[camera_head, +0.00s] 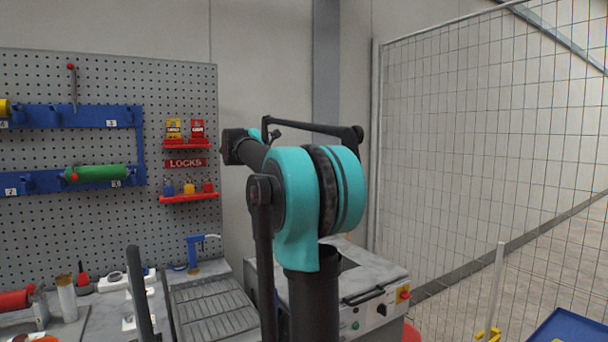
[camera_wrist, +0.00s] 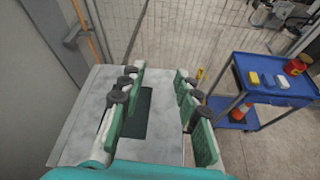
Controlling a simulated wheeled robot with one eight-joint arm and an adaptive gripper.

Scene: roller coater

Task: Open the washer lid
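The washer is a pale box-shaped machine (camera_head: 385,275) behind my arm in the head view, with a black handle (camera_head: 364,296) on its front edge and buttons below. My arm hides its left part. In the wrist view the washer's pale top (camera_wrist: 82,132) lies below my gripper, with a dark rectangular area (camera_wrist: 136,113) in it; I cannot tell whether this is an opening or a window. My gripper (camera_wrist: 160,72) is open and empty, its two green-and-black fingers apart above the washer top. The gripper is not visible in the head view.
A wire fence (camera_head: 480,130) stands at the right. A blue cart (camera_wrist: 262,75) with small items is right of the washer in the wrist view. A pegboard (camera_head: 90,85) and a bench with a drain tray (camera_head: 212,308) and tools are at the left.

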